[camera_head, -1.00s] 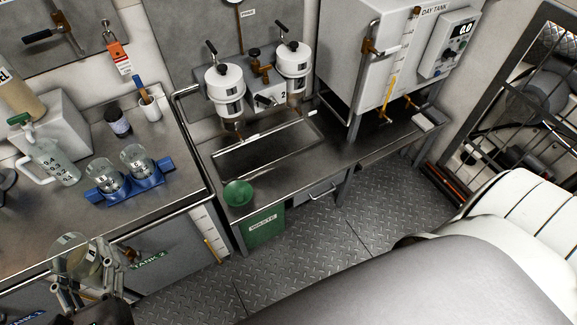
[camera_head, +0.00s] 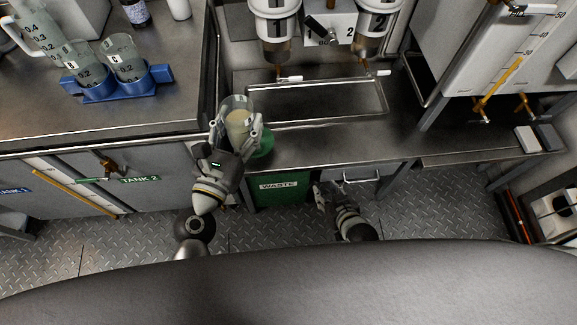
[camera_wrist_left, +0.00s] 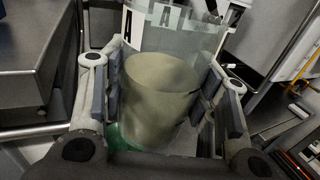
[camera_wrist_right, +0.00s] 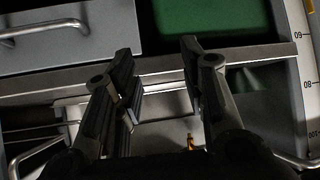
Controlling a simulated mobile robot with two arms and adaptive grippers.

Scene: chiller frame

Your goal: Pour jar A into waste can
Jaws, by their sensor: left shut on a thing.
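My left gripper (camera_head: 236,130) is shut on jar A (camera_wrist_left: 175,35), a clear beaker with a black A on its wall and cloudy yellowish liquid (camera_wrist_left: 160,85) inside. In the head view the jar (camera_head: 236,104) is at the front edge of the bench, overlapping the green funnel (camera_head: 264,143). Whether they touch is not clear. The green waste can (camera_head: 280,190), labelled WASTE, stands below the funnel. My right gripper (camera_head: 322,196) is low, to the right of the can. In its wrist view its fingers (camera_wrist_right: 158,75) are apart and empty.
A blue rack (camera_head: 118,88) holds two beakers on the left bench. A sunken tray (camera_head: 320,102) lies behind the funnel, below two white canisters. A drawer handle (camera_head: 360,178) sits right of the waste can. The bench right of the funnel is clear.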

